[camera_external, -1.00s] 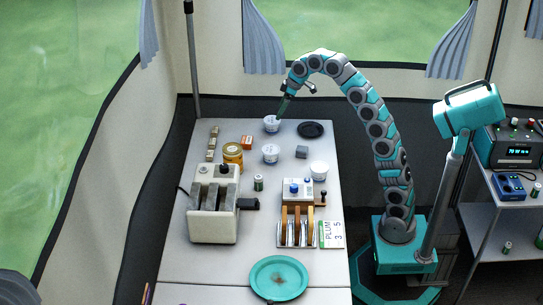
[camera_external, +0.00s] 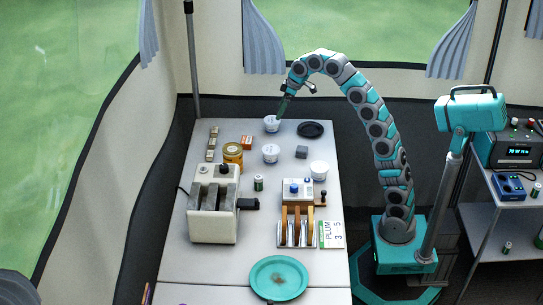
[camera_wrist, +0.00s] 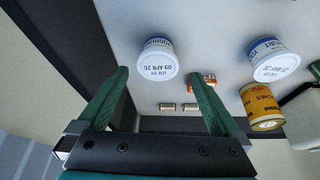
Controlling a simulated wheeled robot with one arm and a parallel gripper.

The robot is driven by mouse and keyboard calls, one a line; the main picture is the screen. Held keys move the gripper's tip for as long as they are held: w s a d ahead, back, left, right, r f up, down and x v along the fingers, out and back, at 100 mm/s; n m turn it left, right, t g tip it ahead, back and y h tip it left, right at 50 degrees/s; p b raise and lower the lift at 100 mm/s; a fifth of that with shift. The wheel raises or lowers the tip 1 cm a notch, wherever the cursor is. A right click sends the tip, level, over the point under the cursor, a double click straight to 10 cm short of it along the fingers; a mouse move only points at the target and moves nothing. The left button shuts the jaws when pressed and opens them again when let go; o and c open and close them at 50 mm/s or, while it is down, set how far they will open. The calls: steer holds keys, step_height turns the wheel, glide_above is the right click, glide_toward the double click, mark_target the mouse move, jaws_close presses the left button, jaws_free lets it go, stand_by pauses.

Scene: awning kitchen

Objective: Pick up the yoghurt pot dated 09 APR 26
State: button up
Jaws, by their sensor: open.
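The yoghurt pot dated 09 APR 26 (camera_wrist: 158,62) is white with a blue band. In the wrist view its printed lid faces the camera, between the lines of my two fingers. In the external view this pot (camera_external: 271,125) stands at the far end of the table. My gripper (camera_external: 282,110) is open just above it, fingers pointing down; the green fingers also show in the wrist view (camera_wrist: 160,76). I see no finger contact with the pot. A second yoghurt pot (camera_wrist: 273,60) has a different date, partly legible; it stands nearer the camera in the external view (camera_external: 270,153).
An orange-yellow jar (camera_external: 233,153), a small orange box (camera_external: 247,142) and a black round dish (camera_external: 311,129) stand nearby. Another white pot (camera_external: 319,169), a toaster-like appliance (camera_external: 213,210) and a teal plate (camera_external: 279,278) are farther along the table.

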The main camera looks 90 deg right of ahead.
mark_target(276, 121)
stand_by(0.3)
steer(key=w+a+m+h, duration=0.1)
steer(key=a+f+t+h, duration=0.1)
steer(key=w+a+m+h+b, duration=0.1)
steer(key=shift+w+a+f+m+t, duration=0.3)
steer(key=shift+f, duration=0.05)
steer(key=shift+a+f+m+t+h+b, duration=0.3)
steer(key=shift+a+f+m+t+h, duration=0.1)
steer(key=shift+m+h, duration=0.35)
steer(key=shift+s+a+f+m+t+h, duration=0.1)
steer(key=shift+f+m+t+h, duration=0.2)
steer(key=shift+h, duration=0.25)
steer(key=shift+s+f+m+t+h+b, duration=0.15)
steer(key=shift+s+m+t+h+b, duration=0.25)
steer(key=shift+h, duration=0.2)
steer(key=shift+s+d+f+m+t+h, duration=0.15)
steer(key=shift+s+m+t+h, duration=0.15)
steer(key=shift+s, duration=0.2)
steer(key=shift+s+d+f+m+t+h, duration=0.1)
steer(key=shift+s+f+m+t+h, duration=0.15)
steer(key=shift+s, duration=0.3)
steer(key=shift+s+d+f+m+t+h, duration=0.15)
steer(key=shift+s+m+t+h, duration=0.15)
steer(key=shift+s, duration=0.2)
steer(key=shift+w+d+f, duration=0.1)
steer(key=shift+w+d, duration=0.05)
steer(key=shift+d, duration=0.1)
steer(key=shift+x, duration=3.6)
steer(key=shift+w+a, duration=0.15)
